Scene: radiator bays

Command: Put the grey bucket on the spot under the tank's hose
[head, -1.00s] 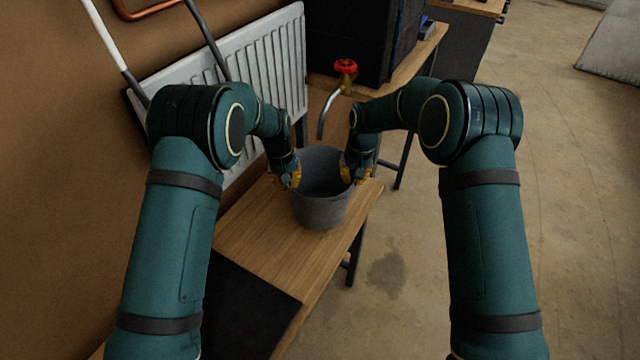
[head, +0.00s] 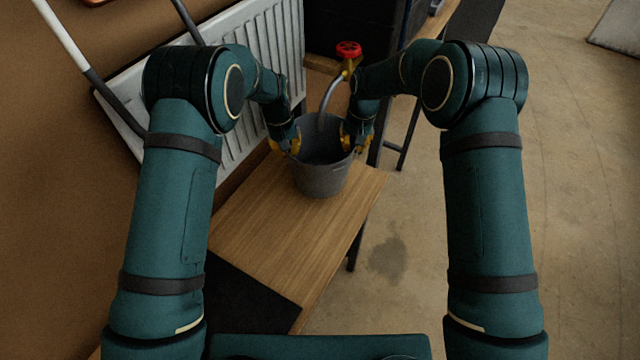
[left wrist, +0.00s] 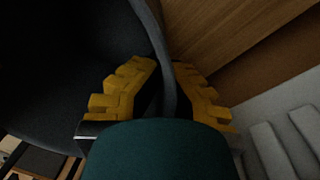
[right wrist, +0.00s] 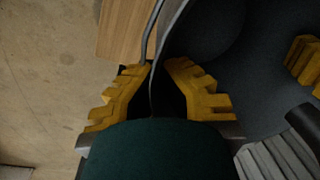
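The grey bucket (head: 323,181) is upright over the wooden bench, between my two grippers. I cannot tell whether its base touches the wood. My left gripper (head: 288,144) is shut on the bucket's left rim; in the left wrist view the bucket wall (left wrist: 150,25) runs between the yellow fingers. My right gripper (head: 355,144) is shut on the right rim, and the wall shows between its fingers in the right wrist view (right wrist: 205,60). The grey hose (head: 331,92) curves down from the red-handled valve (head: 348,49), its lower end at the bucket's mouth. The spot is not visible.
A white radiator (head: 262,60) leans along the wall on the left. A black tank-like box (head: 345,22) stands behind the valve. The wooden bench (head: 265,215) is bare in front of the bucket; a dark mat (head: 245,295) covers its near end. Open floor lies right.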

